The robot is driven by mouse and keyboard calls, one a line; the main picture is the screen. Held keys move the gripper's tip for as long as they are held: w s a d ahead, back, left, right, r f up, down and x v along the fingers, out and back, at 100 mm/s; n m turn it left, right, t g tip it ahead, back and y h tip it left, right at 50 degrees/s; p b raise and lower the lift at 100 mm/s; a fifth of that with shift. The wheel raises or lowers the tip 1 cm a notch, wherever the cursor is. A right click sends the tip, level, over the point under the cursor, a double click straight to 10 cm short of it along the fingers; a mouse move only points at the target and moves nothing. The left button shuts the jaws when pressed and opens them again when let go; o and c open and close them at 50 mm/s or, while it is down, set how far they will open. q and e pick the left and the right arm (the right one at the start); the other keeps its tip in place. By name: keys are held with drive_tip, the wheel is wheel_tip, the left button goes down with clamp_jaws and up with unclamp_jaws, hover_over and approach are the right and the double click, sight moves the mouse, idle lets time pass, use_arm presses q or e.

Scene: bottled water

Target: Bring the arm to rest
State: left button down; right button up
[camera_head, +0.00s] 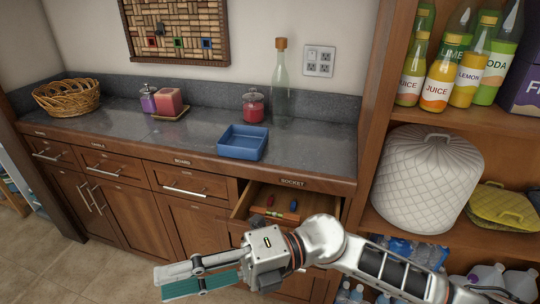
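My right arm comes in from the right across the lower front of the picture. Its gripper (190,280) points left, in front of the wooden cabinets and below the counter. Its two fingers have teal pads and lie close together from this angle, so I cannot tell whether they are parted. I see nothing held between them. My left arm and gripper are not in view.
An open drawer (261,209) with small coloured items stands just behind the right arm. The counter (200,132) holds a basket (66,97), blue tray (243,142), candles and glass bottle (280,85). Shelves with bottles and a quilted cover (425,180) stand at right.

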drive_tip(key=w+d+m+t+y, duration=0.45)
drive_tip(key=w+m+t, duration=0.65)
drive_tip(key=m+t, duration=0.35)
drive_tip(key=w+d+f+m+t+h, duration=0.6)
drive_tip(key=d+f+m+t+h, duration=0.3)
drive_tip(key=m, duration=0.4)
drive_tip(key=s+d+f+m+g+h, duration=0.1)
drive_tip(key=d+f+m+h, duration=0.2)
drive_tip(key=d+f, duration=0.35)
drive_tip(key=s+d+f+m+g+h, duration=0.1)
drive_tip(key=d+f+m+h, duration=0.25)
drive_tip(key=f, duration=0.55)
drive_tip(key=s+d+f+m+g+h, duration=0.1)
drive_tip(key=s+d+f+g+h, duration=0.1)
drive_tip(key=s+d+f, duration=0.3)
drive_tip(key=s+d+f+m+g+h, duration=0.1)
drive_tip(key=s+d+f+m+g, duration=0.1)
drive_tip(key=s+d+f, duration=0.3)
wheel_tip(320, 180, down, 4)
drive_tip(key=shift+s+d+f+h, duration=0.25)
drive_tip(key=shift+s+h, duration=0.15)
drive_tip(key=shift+s, duration=0.45)
